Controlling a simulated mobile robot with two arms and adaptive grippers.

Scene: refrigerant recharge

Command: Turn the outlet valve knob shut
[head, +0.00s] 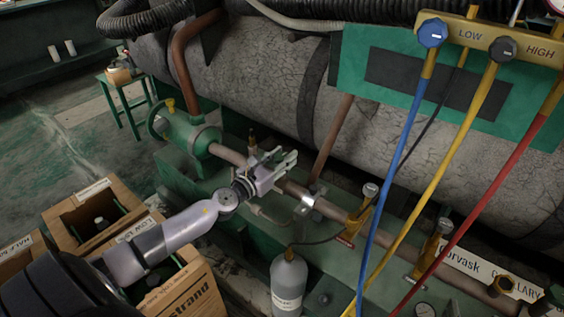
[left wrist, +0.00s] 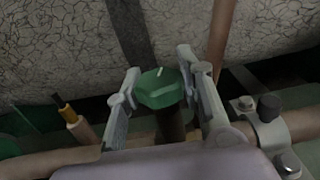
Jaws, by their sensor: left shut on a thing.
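The green valve knob (left wrist: 160,88) shows in the left wrist view, between the two fingers, on a dark stem above the copper pipe. In the head view my left gripper (head: 281,163) reaches over that pipe in the middle of the picture and mostly hides the knob. The left gripper is closed on the knob, with one finger on each side of it. My right gripper is in neither view.
A large cracked grey tank (head: 250,75) lies behind the pipe. Blue (head: 408,135), yellow (head: 440,165) and red (head: 480,205) hoses hang at the right. A grey bottle (head: 289,283) stands below the gripper. Open cardboard boxes (head: 185,292) are at lower left.

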